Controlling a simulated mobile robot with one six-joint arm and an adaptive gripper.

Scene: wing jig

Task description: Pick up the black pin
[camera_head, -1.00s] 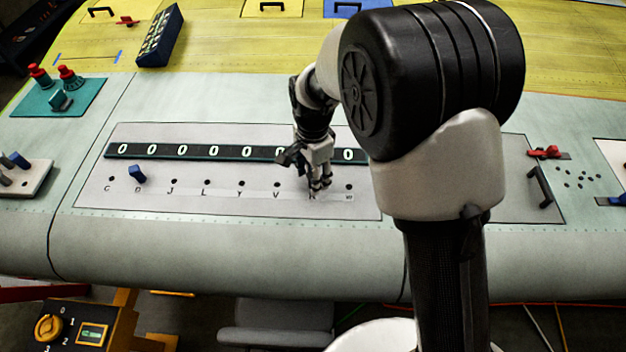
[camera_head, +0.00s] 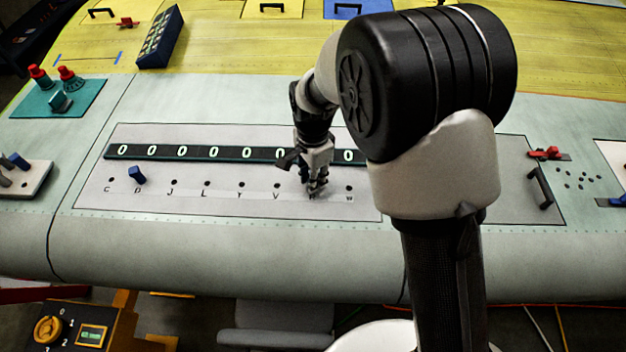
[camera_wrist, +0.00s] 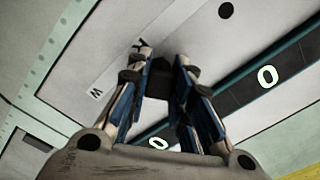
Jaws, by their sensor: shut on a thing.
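My gripper (camera_head: 316,187) points down at the light grey panel, over the second hole position from the right end of the lettered row. In the wrist view my gripper (camera_wrist: 163,62) has its two blue-padded fingers closed on a dark block between them, the black pin (camera_wrist: 160,82). The pin's lower end is hidden, so I cannot tell if it still sits in its hole. In the head view the fingers cover the pin.
A blue pin (camera_head: 137,174) stands near the left of the row. A dark strip with white zeros (camera_head: 215,153) runs behind the holes. A black handle (camera_head: 540,187) rises at the right. A teal plate with red knobs (camera_head: 58,97) lies far left.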

